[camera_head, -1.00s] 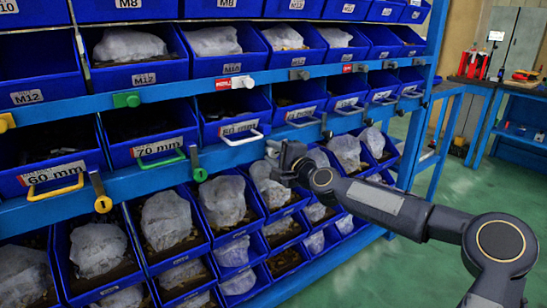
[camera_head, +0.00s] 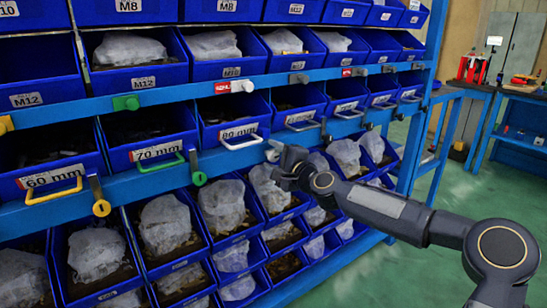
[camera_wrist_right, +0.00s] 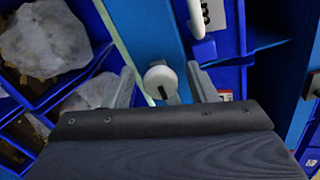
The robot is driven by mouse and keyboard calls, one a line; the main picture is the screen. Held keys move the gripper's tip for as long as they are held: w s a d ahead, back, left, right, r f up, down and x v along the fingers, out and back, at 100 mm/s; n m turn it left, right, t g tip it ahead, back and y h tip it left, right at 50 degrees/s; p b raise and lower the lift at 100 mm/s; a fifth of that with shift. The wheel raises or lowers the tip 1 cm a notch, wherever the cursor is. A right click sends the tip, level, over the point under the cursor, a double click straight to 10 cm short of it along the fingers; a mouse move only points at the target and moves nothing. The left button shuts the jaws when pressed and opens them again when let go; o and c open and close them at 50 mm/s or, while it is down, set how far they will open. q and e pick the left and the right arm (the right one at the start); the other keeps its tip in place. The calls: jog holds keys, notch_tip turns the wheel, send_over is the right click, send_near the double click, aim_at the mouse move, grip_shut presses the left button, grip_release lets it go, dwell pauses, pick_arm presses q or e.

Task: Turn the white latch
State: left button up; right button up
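The white latch (camera_head: 273,151) is on the blue rail below the row of bins with coloured handles, partly hidden by my right gripper (camera_head: 279,165). In the right wrist view the latch's round white knob (camera_wrist_right: 160,79) with a dark slot lies between the two grey fingers of the right gripper (camera_wrist_right: 164,86). The fingers are apart, one on each side of the knob, with a visible gap on both sides. The knob's stem below is partly hidden by the gripper body. My left gripper is in neither view.
A bin with a white handle (camera_head: 241,141) is just above the latch. A green latch (camera_head: 199,177) and a yellow latch (camera_head: 101,206) are on the same rail to the left. Bins with wrapped contents (camera_head: 222,203) are below. Green floor is open at the right.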

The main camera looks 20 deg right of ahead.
jog(key=shift+s, duration=0.1)
jog(key=v, duration=0.7)
jog(key=shift+s, duration=0.3)
jog(key=shift+d, duration=0.1)
